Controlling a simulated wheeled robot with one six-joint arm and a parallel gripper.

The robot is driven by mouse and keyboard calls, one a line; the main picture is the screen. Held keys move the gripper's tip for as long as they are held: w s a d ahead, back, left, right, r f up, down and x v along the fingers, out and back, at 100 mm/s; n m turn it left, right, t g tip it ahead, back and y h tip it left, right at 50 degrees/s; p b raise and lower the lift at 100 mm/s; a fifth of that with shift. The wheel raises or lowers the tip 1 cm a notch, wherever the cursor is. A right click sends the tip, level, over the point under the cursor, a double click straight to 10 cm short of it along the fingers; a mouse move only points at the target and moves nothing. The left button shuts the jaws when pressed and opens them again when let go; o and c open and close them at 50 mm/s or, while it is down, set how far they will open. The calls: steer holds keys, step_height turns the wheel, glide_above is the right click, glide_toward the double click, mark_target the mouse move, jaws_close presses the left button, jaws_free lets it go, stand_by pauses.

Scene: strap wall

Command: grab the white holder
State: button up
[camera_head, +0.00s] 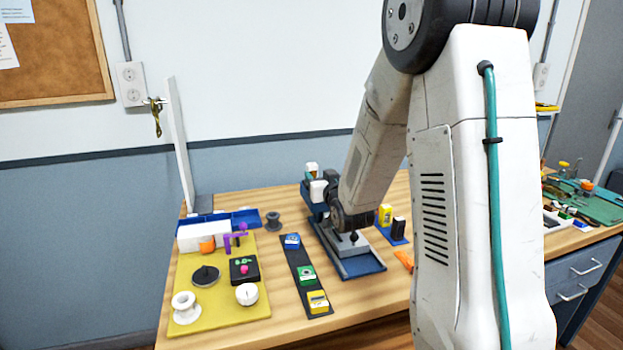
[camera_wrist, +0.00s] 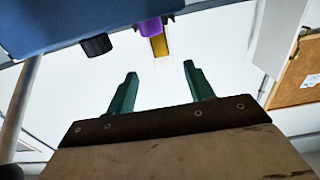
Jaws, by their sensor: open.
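In the wrist view my gripper (camera_wrist: 160,68) shows two green fingers, spread apart with nothing between them. In the head view my arm stands in front of the bench and I cannot make out the fingers. I cannot tell for certain which thing is the white holder. A white block (camera_head: 190,241) sits at the back of the yellow mat (camera_head: 225,318), beside an orange piece. A white spool (camera_head: 185,308) and a white round piece (camera_head: 247,294) are nearer the front of the mat. White pieces (camera_head: 318,191) also show on the blue stand beside my arm.
A black strip (camera_head: 298,258) carries blue, green and yellow pieces. A white post (camera_head: 180,145) rises at the bench's back left. A blue tray lies behind the mat. In the wrist view a blue body (camera_wrist: 70,22), black knob and purple piece (camera_wrist: 149,27) lie beyond the fingers.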

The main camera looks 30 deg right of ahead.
mark_target(313, 169)
steer(key=x, duration=0.5)
steer(key=shift+w+a, duration=0.15)
steer(key=shift+w, duration=0.2)
steer(key=c, duration=1.1)
